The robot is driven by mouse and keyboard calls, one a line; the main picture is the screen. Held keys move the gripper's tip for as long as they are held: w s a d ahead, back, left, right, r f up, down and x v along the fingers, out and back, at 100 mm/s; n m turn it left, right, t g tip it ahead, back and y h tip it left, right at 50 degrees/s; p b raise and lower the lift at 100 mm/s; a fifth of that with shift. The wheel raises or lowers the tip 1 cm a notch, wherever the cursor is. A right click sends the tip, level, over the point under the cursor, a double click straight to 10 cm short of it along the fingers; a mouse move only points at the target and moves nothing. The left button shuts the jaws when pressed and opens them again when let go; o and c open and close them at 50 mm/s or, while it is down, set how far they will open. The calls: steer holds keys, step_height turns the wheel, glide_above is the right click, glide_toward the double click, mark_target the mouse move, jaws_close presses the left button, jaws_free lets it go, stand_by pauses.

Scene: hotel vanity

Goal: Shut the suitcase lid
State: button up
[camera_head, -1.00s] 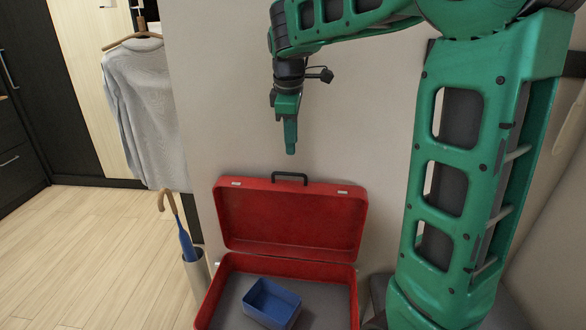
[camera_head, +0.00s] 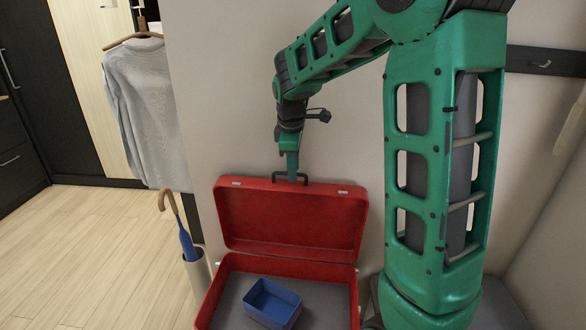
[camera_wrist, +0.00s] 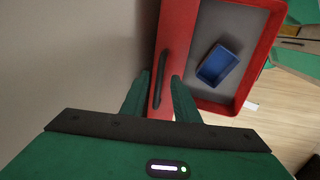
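The red suitcase (camera_head: 357,283) stands open in the head view, its lid (camera_head: 290,218) tilted up and back near the wall. A dark handle (camera_head: 306,178) is at the middle of the lid's top edge. My gripper (camera_head: 291,178) points down at the handle and overlaps its middle. In the wrist view, my gripper (camera_wrist: 160,77) is open, with its green fingers on either side of the lid's red edge (camera_wrist: 180,28) and handle. I cannot tell whether the fingers touch the lid.
A blue open box (camera_head: 271,303) lies inside the suitcase bottom. An umbrella (camera_head: 186,240) stands in a pale holder (camera_head: 198,272) left of the suitcase. A grey sweater (camera_head: 150,110) hangs at the left. The wooden floor (camera_head: 90,250) there is clear.

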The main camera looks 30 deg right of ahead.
jaws_close()
steer(key=s+a, duration=0.2)
steer(key=s, duration=0.1)
steer(key=shift+a, duration=0.2)
jaws_free()
